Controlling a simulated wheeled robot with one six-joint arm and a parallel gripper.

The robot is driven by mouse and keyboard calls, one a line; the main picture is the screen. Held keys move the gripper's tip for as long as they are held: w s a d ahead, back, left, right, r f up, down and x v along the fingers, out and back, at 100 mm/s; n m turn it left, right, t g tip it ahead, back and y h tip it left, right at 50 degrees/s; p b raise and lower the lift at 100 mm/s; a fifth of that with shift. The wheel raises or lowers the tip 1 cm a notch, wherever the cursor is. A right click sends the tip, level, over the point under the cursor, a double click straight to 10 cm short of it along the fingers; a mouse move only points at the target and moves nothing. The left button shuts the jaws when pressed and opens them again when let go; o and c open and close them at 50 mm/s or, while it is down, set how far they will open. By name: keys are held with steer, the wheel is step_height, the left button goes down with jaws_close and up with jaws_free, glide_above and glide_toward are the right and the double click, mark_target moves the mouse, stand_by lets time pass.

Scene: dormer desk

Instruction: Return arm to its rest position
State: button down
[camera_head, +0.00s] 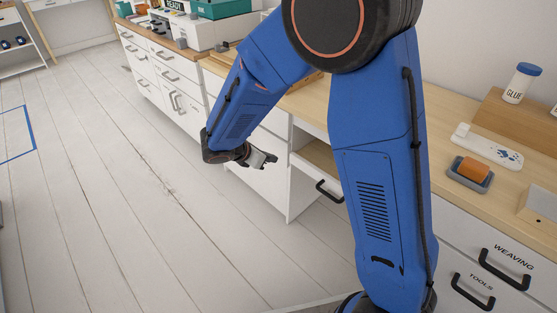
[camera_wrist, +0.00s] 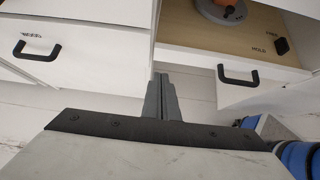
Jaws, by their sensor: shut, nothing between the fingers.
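My arm is blue and folded down in the head view, with my gripper (camera_head: 262,160) at its lower left end, in front of the white cabinet fronts. In the wrist view my gripper (camera_wrist: 162,98) points at the drawers with its two grey fingers together and nothing between them. A drawer (camera_wrist: 225,45) stands pulled out at the upper right of the wrist view. It has a black handle, and a round grey and orange thing (camera_wrist: 221,10) and a small black thing lie inside it. The open drawer (camera_head: 320,158) also shows behind my arm in the head view.
The wooden desktop (camera_head: 450,105) runs along the right and holds a glue bottle (camera_head: 521,82), a white tray and an orange block (camera_head: 473,169) on a grey base. The pale plank floor (camera_head: 110,190) on the left is clear, with blue tape.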

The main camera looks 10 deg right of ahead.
steer(key=s+d+r+m+g+y, duration=0.3)
steer(key=s+d+r+m, duration=0.9)
steer(key=s+d+r, duration=0.15)
steer(key=s+d+r+m+t+y, duration=0.1)
steer(key=s+d+m+y, duration=0.1)
steer(key=s+m, duration=0.4)
steer(key=s+d+r+m+t+y, duration=0.1)
steer(key=s+d+r+m+y, duration=0.1)
steer(key=s+m, duration=0.4)
steer(key=shift+s+r+m+y, duration=0.3)
steer(key=shift+s+y, duration=0.2)
steer(key=shift+s, duration=2.35)
